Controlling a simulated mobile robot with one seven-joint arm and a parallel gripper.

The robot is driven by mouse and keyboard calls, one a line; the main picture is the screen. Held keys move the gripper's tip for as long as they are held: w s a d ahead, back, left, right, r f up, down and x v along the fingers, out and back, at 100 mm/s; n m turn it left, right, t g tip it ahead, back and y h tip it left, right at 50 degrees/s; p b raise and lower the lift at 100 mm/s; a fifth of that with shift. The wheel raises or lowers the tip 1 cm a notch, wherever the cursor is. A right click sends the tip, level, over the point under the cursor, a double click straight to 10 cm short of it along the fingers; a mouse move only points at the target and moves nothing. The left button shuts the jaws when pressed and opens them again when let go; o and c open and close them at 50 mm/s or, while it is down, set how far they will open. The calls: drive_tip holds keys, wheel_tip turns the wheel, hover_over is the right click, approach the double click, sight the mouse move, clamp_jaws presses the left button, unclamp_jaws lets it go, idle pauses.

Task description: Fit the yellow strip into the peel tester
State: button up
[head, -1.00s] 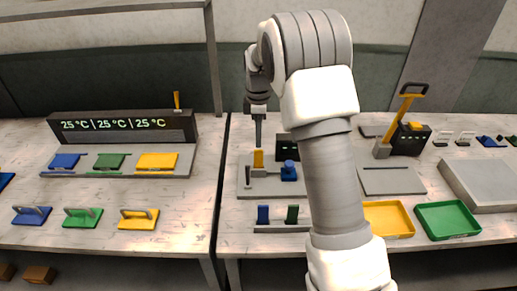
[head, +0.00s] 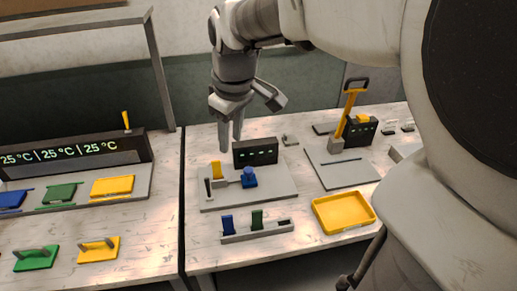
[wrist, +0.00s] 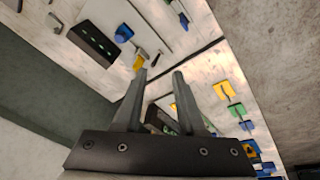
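The peel tester is a grey plate (head: 275,189) with a black display box (head: 256,152), a blue knob (head: 249,178) and a small dark lever (head: 208,187). The yellow strip (head: 216,169) stands upright at the tester's back left, beside the blue knob; how deep it sits I cannot tell. My gripper (head: 231,144) is above and apart from the strip, a little to its right in the head view. In the wrist view its fingers (wrist: 160,74) are apart with nothing between them. The yellow strip (wrist: 138,62) shows there beyond the left fingertip.
A rack (head: 240,236) in front of the tester holds a blue strip (head: 227,224) and a green strip (head: 257,219). A yellow tray (head: 344,226) and a yellow-handled lever press (head: 349,115) stand to the right. A temperature-display station (head: 75,155) is at left.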

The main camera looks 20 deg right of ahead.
drive_tip(key=s+m+t, duration=0.2)
drive_tip(key=s+m, duration=0.4)
drive_tip(key=s, duration=0.9)
drive_tip(key=shift+a+m+t, duration=0.2)
drive_tip(key=shift+m+t, duration=0.1)
drive_tip(key=shift+t, duration=0.1)
